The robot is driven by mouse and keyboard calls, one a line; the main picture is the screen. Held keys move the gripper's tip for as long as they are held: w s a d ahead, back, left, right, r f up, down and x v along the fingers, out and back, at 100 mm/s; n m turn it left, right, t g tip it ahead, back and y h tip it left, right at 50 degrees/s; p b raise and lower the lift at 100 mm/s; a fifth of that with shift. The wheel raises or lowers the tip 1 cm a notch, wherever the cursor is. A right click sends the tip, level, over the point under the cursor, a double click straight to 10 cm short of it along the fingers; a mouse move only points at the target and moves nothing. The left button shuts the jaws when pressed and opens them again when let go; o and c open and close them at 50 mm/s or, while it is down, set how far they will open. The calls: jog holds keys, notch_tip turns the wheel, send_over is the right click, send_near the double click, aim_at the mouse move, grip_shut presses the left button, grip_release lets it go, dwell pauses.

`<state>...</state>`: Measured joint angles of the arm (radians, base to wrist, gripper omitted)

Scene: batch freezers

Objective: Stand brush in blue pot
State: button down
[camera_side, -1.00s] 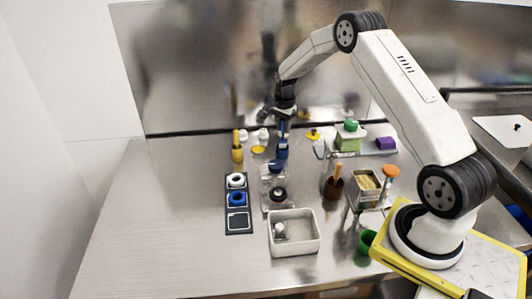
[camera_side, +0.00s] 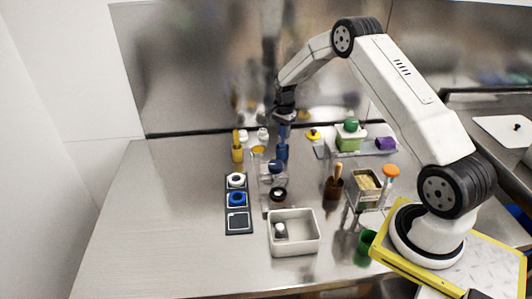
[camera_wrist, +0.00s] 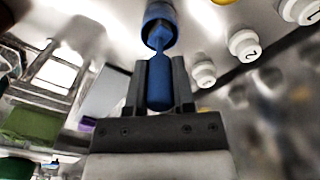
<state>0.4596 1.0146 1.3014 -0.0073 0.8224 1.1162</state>
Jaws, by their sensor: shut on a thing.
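My gripper (camera_wrist: 158,90) is shut on the blue handle of the brush (camera_wrist: 158,92). In the side view the gripper (camera_side: 284,118) is at the back of the table, above the blue pot (camera_side: 282,153), with the brush (camera_side: 284,133) pointing down below it.
A yellow pot with a brush (camera_side: 237,153) stands to the left, and a brown pot with a brush (camera_side: 333,187) to the right. White numbered jars (camera_wrist: 243,43) stand close by. A grey bin (camera_side: 294,245) is in front. The left of the table is clear.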

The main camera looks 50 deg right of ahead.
jog(key=shift+f, duration=0.55)
grip_release()
dwell(0.5)
jog(key=shift+r, duration=0.15)
jog(key=shift+r, duration=3.4)
jog(key=shift+a, duration=0.1)
